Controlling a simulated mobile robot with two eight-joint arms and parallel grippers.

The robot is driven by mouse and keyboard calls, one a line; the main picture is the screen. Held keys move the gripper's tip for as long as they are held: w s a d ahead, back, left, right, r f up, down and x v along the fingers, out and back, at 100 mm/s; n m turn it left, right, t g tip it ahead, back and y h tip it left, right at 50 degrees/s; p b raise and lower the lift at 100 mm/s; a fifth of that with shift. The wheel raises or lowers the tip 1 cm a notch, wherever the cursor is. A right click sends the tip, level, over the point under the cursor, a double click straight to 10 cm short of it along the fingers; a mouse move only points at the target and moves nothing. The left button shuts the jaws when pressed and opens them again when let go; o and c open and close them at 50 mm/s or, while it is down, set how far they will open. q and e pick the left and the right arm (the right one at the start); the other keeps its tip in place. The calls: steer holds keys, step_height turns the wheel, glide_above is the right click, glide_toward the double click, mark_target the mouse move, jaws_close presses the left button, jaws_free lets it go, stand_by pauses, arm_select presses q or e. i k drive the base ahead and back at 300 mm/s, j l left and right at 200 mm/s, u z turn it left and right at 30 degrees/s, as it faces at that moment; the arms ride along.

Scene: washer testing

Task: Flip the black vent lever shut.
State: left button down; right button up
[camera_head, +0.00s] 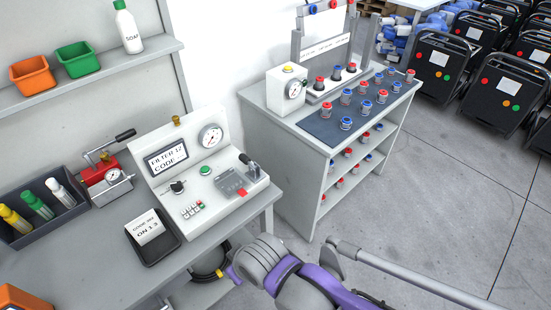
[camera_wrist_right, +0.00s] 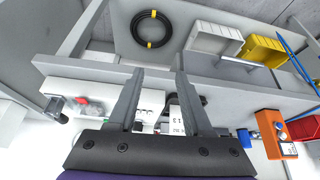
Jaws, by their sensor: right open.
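The white test panel (camera_head: 200,170) stands on the grey bench, with a display reading FILTER 12 CODE, a gauge and a green button. A black lever (camera_head: 251,167) stands up at the panel's right end, beside a clear cover and a red tab. It appears to be the dark piece at the left in the right wrist view (camera_wrist_right: 56,105). My right gripper (camera_wrist_right: 158,72) is open and empty, its two fingers apart near the bench edge, to the right of that piece. In the head view its purple arm is low centre; the fingers are hidden. My left gripper is not seen.
A black tray (camera_head: 150,250) with a note lies in front. A bottle holder (camera_head: 40,215) is at the far left. A shelving cart (camera_head: 290,145) with several fittings stands behind right.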

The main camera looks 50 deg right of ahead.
mark_target(243, 157)
steer(key=z, duration=1.45)
steer(key=i+l, duration=0.1)
steer(key=i, duration=0.4)
steer(key=u, duration=0.05)
